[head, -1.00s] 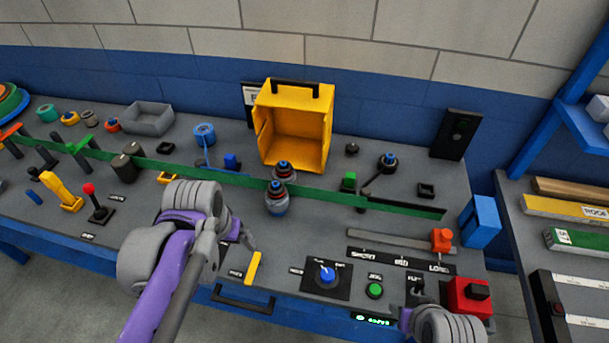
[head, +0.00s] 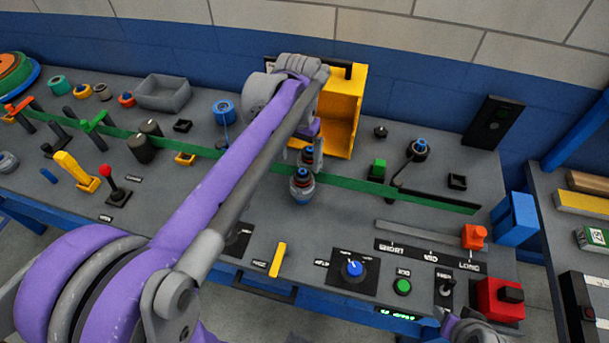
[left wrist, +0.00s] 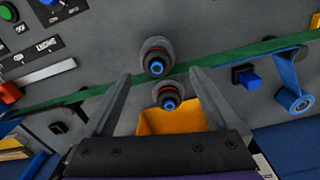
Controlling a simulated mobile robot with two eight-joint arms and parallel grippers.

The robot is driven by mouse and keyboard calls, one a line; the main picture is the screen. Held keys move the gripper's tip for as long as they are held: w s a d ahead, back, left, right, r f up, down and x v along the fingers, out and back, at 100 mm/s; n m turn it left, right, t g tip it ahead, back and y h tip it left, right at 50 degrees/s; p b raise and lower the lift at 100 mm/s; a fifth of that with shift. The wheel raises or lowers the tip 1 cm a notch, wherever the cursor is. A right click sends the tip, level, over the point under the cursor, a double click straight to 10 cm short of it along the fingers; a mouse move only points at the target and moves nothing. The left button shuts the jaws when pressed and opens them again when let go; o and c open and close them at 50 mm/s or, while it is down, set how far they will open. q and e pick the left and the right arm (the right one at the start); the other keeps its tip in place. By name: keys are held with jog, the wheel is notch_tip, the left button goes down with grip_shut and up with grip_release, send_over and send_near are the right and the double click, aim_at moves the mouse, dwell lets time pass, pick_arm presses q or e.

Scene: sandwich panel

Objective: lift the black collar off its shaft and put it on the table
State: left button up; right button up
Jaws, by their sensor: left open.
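Two upright shafts with blue tips stand at the green belt, one behind the other. A black collar (left wrist: 169,92) sits around the rear shaft's blue tip (left wrist: 169,104) in the left wrist view. The front shaft (head: 302,186) has a similar dark ring and a red band below its blue tip. My left gripper (head: 306,156) is open over the rear shaft. In the left wrist view its fingers (left wrist: 160,74) stand apart on either side of the shafts, with nothing held. The head view partly hides the rear shaft. My right gripper (head: 447,322) barely shows at the bottom edge.
A yellow open box (head: 343,118) stands just behind the rear shaft. The green belt (head: 390,193) runs across the table (head: 345,220). Some bare table lies between the belt and the front controls.

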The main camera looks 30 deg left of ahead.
aim_at(302, 172)
pick_arm(q)
jog(key=shift+d+f, duration=0.15)
jog(key=shift+f, duration=1.45)
jog(key=shift+d+f, duration=0.1)
jog(key=shift+f, duration=1.45)
grip_shut()
jog(key=shift+r, duration=0.15)
notch_tip(302, 172, up, 10)
jog(key=shift+f+p, duration=0.1)
jog(key=shift+p, duration=0.2)
